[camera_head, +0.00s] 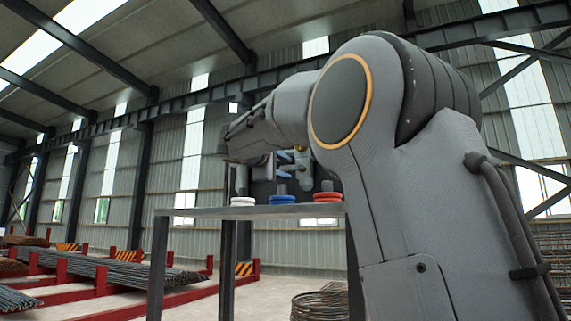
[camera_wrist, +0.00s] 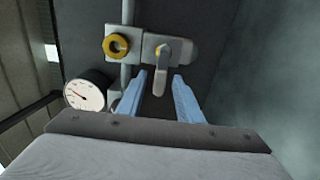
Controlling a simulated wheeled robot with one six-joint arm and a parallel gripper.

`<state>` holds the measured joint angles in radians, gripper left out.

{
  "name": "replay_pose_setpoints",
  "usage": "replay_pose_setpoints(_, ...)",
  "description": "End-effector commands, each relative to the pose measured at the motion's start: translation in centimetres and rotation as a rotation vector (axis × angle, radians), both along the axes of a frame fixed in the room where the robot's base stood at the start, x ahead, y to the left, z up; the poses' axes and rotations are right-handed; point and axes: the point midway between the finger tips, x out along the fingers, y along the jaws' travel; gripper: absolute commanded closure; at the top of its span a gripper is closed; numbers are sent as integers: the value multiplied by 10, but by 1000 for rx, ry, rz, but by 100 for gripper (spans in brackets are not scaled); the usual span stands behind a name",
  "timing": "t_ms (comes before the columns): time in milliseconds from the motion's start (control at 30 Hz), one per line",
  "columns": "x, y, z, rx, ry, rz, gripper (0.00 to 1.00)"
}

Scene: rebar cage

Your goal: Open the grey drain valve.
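In the wrist view, the grey valve has a light grey lever (camera_wrist: 159,66) on a grey body with a small yellow mark near the top. The lever points down toward me. My gripper (camera_wrist: 160,80) is open, its two blue fingers on either side of the lever's lower end. Gaps show between the lever and both fingers; I see no contact. How deep the fingers reach is hard to tell. In the head view, my arm hides most of the valve area, and the lever cannot be made out.
A yellow ring fitting (camera_wrist: 117,45) and a round gauge (camera_wrist: 86,94) sit left of the lever, by a vertical pipe. In the head view, white (camera_head: 242,201), blue (camera_head: 283,199) and red (camera_head: 327,196) discs stand on a metal table (camera_head: 190,212). Rebar racks (camera_head: 100,270) lie left.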

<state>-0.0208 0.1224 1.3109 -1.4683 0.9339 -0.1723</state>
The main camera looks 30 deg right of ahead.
Motion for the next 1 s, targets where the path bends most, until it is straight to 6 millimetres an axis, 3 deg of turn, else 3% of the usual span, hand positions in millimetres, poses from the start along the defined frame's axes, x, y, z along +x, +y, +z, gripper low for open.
replay_pose_setpoints(300,2,-4,0,0,0,-1,67)
replay_pose_setpoints(500,2,-3,0,1,-1,-1,100)
replay_pose_setpoints(1000,1,-4,-6,-72,92,-2,100)
